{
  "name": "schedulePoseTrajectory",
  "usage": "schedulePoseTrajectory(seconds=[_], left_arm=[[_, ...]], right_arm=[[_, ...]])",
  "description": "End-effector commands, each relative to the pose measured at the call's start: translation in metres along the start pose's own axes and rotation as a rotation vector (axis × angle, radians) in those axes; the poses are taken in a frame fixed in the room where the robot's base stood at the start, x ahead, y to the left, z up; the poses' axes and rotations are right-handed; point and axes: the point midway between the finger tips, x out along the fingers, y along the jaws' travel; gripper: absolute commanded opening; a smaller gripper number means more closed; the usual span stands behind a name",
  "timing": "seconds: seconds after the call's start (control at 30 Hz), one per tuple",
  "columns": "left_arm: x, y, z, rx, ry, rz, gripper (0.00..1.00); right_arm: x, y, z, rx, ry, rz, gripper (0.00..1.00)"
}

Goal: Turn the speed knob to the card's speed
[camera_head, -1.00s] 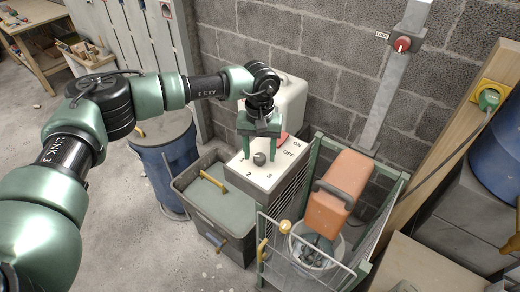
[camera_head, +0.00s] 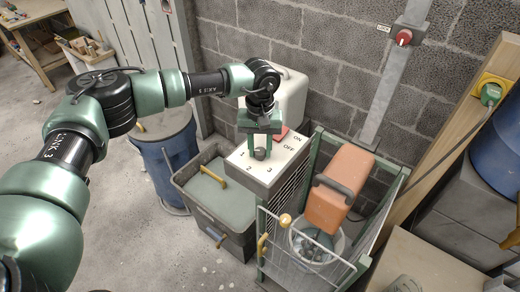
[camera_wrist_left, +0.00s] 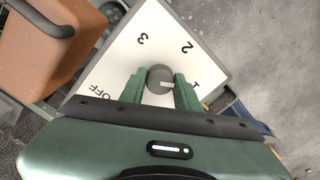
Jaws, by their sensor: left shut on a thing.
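The speed knob (camera_head: 260,154) is a round grey knob on the white panel (camera_head: 238,160) on top of the machine. The numbers 1, 2 and 3 are printed around it. My left gripper (camera_head: 260,151) points down and is shut on the knob, with a green finger on either side. In the left wrist view the knob (camera_wrist_left: 158,74) sits between the fingertips (camera_wrist_left: 160,86). A pale mark on the knob points roughly toward the 1. I cannot make out a speed card in either view. My right gripper is not in view.
A red switch (camera_head: 281,132) sits by the ON and OFF labels behind my gripper. A green-framed cage with an orange container (camera_head: 338,190) stands at the right. A grey lidded bin (camera_head: 215,196) and a blue barrel (camera_head: 168,160) stand at the left.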

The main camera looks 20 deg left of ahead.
Motion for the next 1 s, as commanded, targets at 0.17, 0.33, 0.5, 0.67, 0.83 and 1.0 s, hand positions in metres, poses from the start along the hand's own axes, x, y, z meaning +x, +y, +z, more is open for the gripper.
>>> schedulePoseTrajectory(seconds=[0.17,0.33,0.5,0.67,0.83,1.0], left_arm=[[0.005,0.0,-0.001,-0.111,0.003,0.001,0.0],[0.005,0.0,-0.001,-0.261,0.004,0.002,0.0],[0.005,0.0,-0.001,-0.424,0.004,0.002,0.0],[0.004,-0.001,-0.001,-0.576,0.004,0.001,0.0],[0.004,0.0,-0.001,-0.737,0.004,0.002,0.0],[0.003,0.0,-0.001,-0.899,0.004,0.002,0.0]], right_arm=[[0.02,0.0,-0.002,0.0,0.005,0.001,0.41],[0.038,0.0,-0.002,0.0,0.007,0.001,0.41],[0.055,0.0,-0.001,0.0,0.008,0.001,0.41],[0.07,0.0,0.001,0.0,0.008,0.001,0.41],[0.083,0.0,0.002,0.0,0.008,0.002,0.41],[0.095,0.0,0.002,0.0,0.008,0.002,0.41]])
